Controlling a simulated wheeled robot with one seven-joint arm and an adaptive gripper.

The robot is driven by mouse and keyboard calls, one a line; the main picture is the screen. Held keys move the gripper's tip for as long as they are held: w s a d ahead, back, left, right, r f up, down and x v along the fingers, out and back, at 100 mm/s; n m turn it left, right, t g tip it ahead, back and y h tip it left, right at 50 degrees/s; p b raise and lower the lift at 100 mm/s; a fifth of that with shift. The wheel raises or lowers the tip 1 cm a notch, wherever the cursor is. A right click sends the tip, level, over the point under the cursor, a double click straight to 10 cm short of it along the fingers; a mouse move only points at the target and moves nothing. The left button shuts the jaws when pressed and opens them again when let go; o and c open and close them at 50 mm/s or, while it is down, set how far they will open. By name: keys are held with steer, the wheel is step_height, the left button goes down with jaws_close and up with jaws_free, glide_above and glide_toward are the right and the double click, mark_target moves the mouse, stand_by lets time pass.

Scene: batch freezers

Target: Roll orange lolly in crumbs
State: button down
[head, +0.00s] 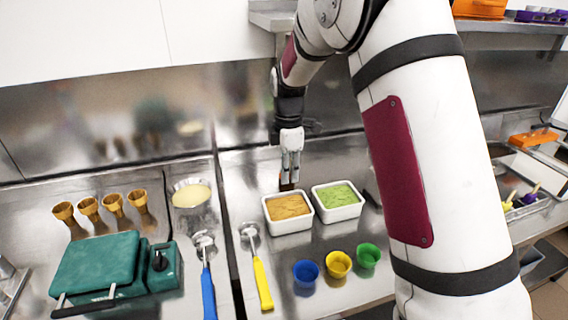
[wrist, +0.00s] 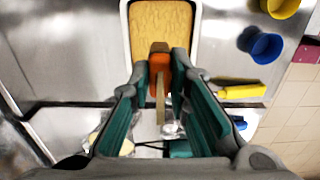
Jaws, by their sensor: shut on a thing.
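My gripper (head: 290,178) points down at the back edge of a white tub (head: 290,227) filled with tan crumb-like stuff (head: 288,206). In the wrist view my gripper (wrist: 161,78) is shut on the stick (wrist: 160,105) of an orange lolly (wrist: 159,61). The lolly's head shows just past the fingertips and overlaps the rim of the tan tub (wrist: 126,40). In the head view only a small dark orange bit of the lolly (head: 287,187) shows below the fingers. I cannot tell whether it touches the tub. No crumbs are visible on it.
A white tub with green filling (head: 340,195) stands close right of the tan one. Blue (head: 306,272), yellow (head: 338,263) and green (head: 368,255) cups stand in front. A yellow-handled scoop (head: 262,283) and a blue-handled one (head: 208,292) lie left, near a green machine (head: 100,265).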

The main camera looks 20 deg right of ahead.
mark_target(289, 189)
steer(key=shift+f, duration=2.2)
steer(key=shift+d+f+b, duration=0.1)
steer(key=shift+d+b, duration=0.1)
steer(key=shift+b, duration=0.1)
steer(key=shift+f+b, duration=0.65)
steer(key=shift+f, duration=2.3)
steer(key=shift+d, duration=0.15)
